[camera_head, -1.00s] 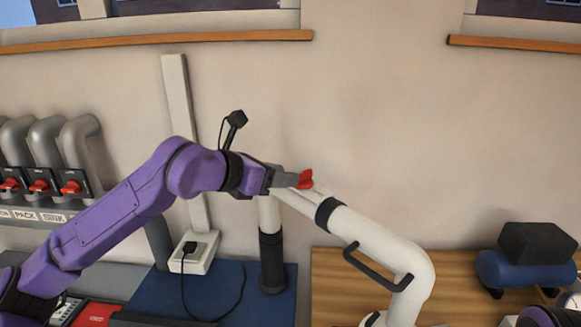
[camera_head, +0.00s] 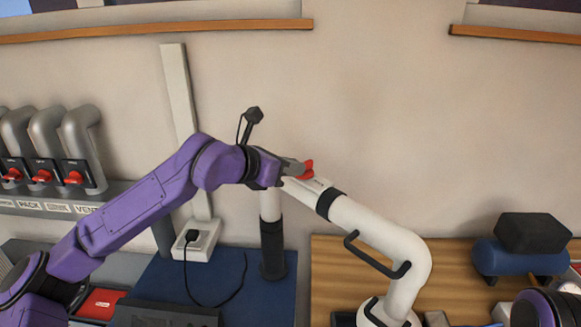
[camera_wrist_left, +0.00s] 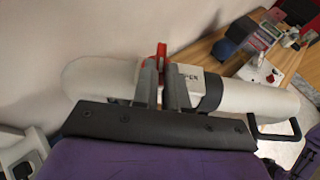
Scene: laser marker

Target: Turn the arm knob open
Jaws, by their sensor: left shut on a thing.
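The red arm knob (camera_head: 307,169) sits at the upper end of a white jointed extraction arm (camera_head: 372,218). My left gripper (camera_head: 302,171) reaches it from the left and is shut on the knob. In the left wrist view the knob (camera_wrist_left: 161,52) shows red at the tips of the two grey fingers (camera_wrist_left: 161,74), in front of the white tube. The fingers hide part of the knob. Of my right arm only a purple part shows at the lower right edge; its gripper is out of view.
A row of red-handled valves (camera_head: 42,176) on grey pipes is at the left. A blue tank (camera_head: 515,258) with a black top sits at the right on the wooden table (camera_head: 335,262).

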